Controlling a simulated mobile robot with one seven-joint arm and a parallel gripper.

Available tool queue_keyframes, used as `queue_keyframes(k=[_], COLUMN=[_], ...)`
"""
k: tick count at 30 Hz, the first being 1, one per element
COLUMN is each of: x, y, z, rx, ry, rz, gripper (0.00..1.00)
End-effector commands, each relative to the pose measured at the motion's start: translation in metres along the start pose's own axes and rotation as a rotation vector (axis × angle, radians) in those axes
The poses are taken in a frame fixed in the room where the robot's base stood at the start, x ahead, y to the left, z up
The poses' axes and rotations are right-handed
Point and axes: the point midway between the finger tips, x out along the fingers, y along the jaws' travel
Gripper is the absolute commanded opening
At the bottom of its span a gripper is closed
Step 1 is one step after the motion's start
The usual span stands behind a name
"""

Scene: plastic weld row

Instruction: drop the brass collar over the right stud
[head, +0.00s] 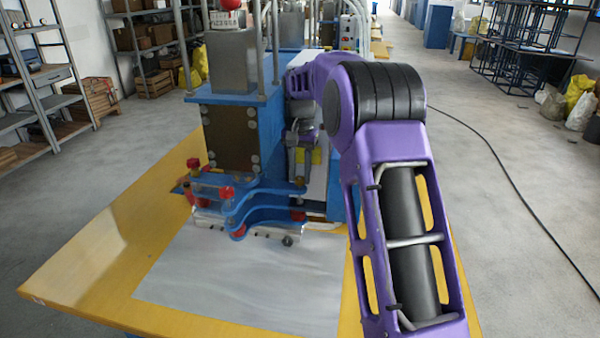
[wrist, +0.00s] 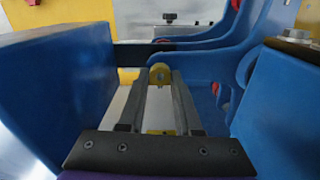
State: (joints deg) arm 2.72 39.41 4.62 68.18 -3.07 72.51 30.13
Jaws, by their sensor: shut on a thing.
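The brass collar (wrist: 160,73) is a small yellow ring between the fingertips of my gripper (wrist: 160,80) in the wrist view. My gripper is shut on it, and the fingers point away from the wrist camera. Blue machine parts stand close on both sides. In the head view my gripper (head: 318,155) is small and partly hidden at the right side of the blue machine (head: 228,140); the collar cannot be made out there. I cannot clearly identify the right stud in either view. The collar appears apart from the blue arms beyond it.
Curved blue arms (head: 262,197) with red knobs (head: 227,192) jut out from the machine. A silver bar (head: 268,232) lies below them. A pale sheet (head: 235,285) covers the front of the yellow table (head: 80,280), which is clear there. A blue block (wrist: 60,85) stands left in the wrist view.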

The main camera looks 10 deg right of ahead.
Motion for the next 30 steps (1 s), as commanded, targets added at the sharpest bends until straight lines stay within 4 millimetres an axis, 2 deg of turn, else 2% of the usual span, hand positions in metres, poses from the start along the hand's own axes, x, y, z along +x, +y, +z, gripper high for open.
queue_keyframes(k=[27,28,30], x=[0.0079,0.0078,0.0078], y=[-0.0001,-0.0001,-0.0001], z=[0.0001,0.0001,0.0001], rx=[0.000,0.000,0.000], ry=[0.000,0.000,0.000], rz=[0.000,0.000,0.000], gripper=[0.00,0.38,0.50])
